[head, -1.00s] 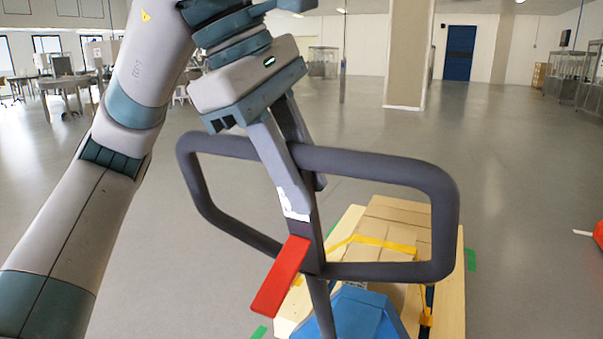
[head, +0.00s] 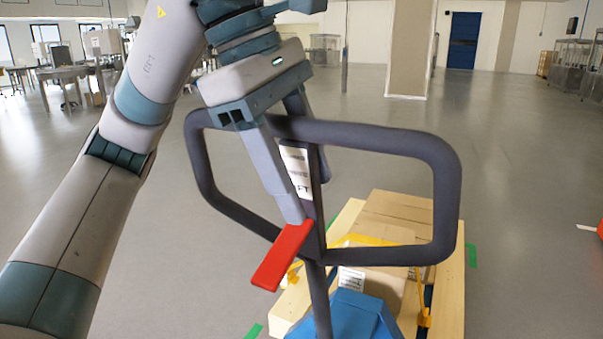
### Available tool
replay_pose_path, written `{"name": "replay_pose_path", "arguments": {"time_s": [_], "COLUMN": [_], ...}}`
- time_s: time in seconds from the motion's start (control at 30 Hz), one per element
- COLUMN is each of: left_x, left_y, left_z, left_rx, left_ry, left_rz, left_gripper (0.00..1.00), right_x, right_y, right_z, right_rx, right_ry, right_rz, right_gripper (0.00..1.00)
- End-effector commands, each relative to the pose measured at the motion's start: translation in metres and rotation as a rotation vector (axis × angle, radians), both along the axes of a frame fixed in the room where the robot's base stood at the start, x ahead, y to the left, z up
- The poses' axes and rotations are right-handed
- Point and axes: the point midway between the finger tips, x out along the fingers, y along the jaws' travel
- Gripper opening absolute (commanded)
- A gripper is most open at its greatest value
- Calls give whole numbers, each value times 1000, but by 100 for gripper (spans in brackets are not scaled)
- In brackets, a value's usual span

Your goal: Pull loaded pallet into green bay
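The loaded pallet (head: 451,285) stands low in front of me, with cardboard boxes (head: 397,208) held by a yellow strap. A blue pallet jack (head: 352,317) is at its near end, with a dark loop handle (head: 447,190) and a red lever (head: 283,256). My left gripper (head: 298,170) is at the top bar of the handle, one finger in front and one behind. The fingers are apart, with the bar between them. Green floor marks show right of the pallet (head: 471,256) and at its near left (head: 254,331). My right gripper is out of view.
A square pillar (head: 408,50) stands behind the pallet. Tables (head: 65,85) are at the far left and metal racks (head: 570,65) at the far right. A red object (head: 600,229) is cut off at the right edge. The floor around the pallet is clear.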

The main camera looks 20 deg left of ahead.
Motion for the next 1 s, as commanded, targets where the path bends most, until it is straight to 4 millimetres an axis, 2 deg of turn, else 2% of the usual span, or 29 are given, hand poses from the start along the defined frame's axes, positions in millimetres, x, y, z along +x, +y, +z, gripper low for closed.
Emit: {"name": "replay_pose_path", "arguments": {"time_s": [0.77,1.0], "left_x": [-1,-3], "left_y": [0,3], "left_z": [5,15], "left_rx": [-6,-6], "left_ry": [-5,-5], "left_rz": [-3,-2], "left_gripper": [46,46], "right_x": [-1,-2], "right_y": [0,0], "right_z": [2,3], "right_rx": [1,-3], "right_ry": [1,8], "right_rz": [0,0], "right_gripper": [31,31]}}
